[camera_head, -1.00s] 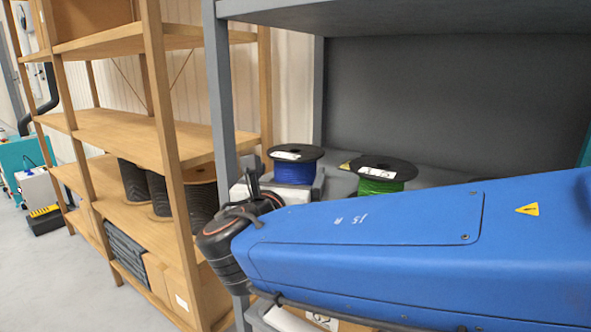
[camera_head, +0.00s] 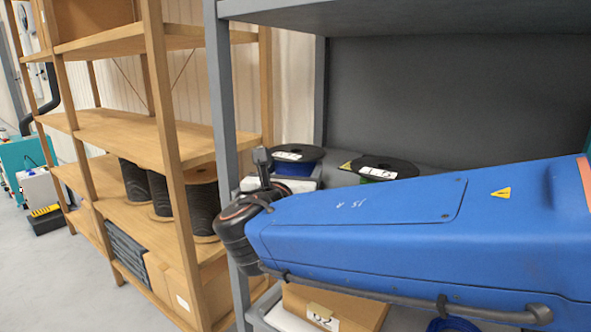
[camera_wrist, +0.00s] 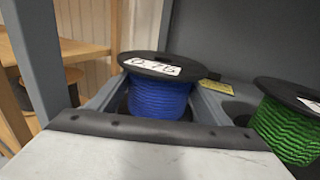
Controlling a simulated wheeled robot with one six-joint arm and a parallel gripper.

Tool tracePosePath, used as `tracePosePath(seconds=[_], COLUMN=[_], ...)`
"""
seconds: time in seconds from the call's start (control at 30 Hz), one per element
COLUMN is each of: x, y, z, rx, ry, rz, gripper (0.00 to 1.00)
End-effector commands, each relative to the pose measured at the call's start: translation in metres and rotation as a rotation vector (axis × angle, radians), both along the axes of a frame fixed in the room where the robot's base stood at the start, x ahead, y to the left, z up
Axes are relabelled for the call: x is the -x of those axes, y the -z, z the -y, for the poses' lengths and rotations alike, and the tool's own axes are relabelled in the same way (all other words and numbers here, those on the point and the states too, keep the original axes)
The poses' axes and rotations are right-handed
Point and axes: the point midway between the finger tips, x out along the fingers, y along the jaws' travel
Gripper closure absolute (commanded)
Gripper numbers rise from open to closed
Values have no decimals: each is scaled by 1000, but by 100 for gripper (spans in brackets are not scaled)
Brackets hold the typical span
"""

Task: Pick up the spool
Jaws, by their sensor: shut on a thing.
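The blue spool (camera_head: 300,166) has black flanges and a white label on top. It stands upright at the left end of the grey shelf, partly hidden by my gripper and arm in the head view. In the wrist view the blue spool (camera_wrist: 158,98) is straight ahead, between the grey fingers of my gripper (camera_wrist: 160,92). My gripper is shut on it. Its lower flange is mostly hidden, so I cannot tell whether it touches the shelf.
A green spool (camera_wrist: 288,130) stands close by on the right. A grey post (camera_head: 226,130) rises at the left, and an upper shelf (camera_head: 420,18) lies above. A cardboard box (camera_head: 335,308) is on the shelf below. A wooden rack (camera_head: 130,130) stands further left.

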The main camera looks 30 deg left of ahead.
Motion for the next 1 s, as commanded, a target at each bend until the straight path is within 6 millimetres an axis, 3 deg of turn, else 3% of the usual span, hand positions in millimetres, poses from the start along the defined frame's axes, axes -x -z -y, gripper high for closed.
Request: tracePosePath(seconds=[0.17,0.6,0.8,1.0], x=[0,0,0,0], y=[-14,-83,-99,-101], z=[0,0,0,0], rx=[-4,-4,-3,-2], ry=[0,0,0,0], rz=[2,2,1,2], gripper=[73,73,73,73])
